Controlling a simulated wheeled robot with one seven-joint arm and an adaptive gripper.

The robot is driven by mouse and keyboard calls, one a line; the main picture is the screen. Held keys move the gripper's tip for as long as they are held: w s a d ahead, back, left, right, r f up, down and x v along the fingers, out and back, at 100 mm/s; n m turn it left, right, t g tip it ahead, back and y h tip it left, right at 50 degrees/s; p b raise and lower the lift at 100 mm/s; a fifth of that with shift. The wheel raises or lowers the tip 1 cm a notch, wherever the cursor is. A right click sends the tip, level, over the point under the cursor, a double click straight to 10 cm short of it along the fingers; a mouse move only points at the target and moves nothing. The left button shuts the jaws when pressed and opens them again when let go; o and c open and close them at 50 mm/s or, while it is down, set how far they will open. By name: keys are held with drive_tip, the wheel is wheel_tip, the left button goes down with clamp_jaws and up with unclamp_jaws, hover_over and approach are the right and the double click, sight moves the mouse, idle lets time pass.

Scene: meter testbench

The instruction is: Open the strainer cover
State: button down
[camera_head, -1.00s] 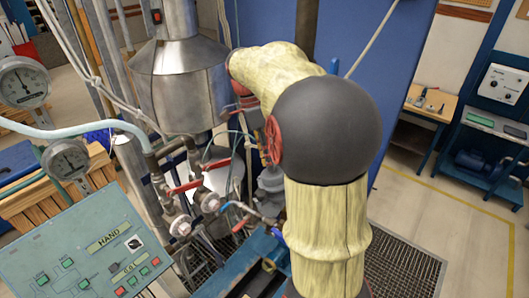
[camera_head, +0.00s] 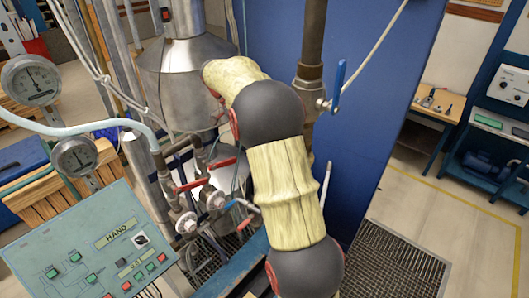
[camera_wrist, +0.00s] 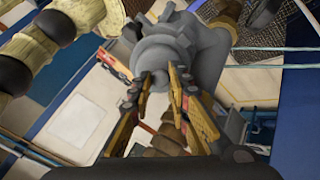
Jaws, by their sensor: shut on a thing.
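The strainer is a grey cast body (camera_wrist: 205,45) in the wrist view. Its round stepped strainer cover (camera_wrist: 153,55) faces my gripper. My gripper (camera_wrist: 161,80) has its two yellow-and-black fingers on either side of the cover's small end, shut on it. The contact itself is partly hidden by the fingertips. In the head view, my arm hides both the gripper and the strainer. I cannot tell whether the cover has turned or come loose from the body.
A vertical pipe with a blue lever (camera_head: 339,85) stands right of my arm. Red-handled valves (camera_head: 190,185), a control panel (camera_head: 93,245) and gauges (camera_head: 31,80) stand left. A steel vessel (camera_head: 180,80) rises behind. Floor at right is clear around the grating (camera_head: 400,265).

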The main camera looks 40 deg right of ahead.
drive_tip(key=c, duration=1.7)
unclamp_jaws()
drive_tip(key=shift+o, duration=0.2)
drive_tip(key=shift+s, duration=0.1)
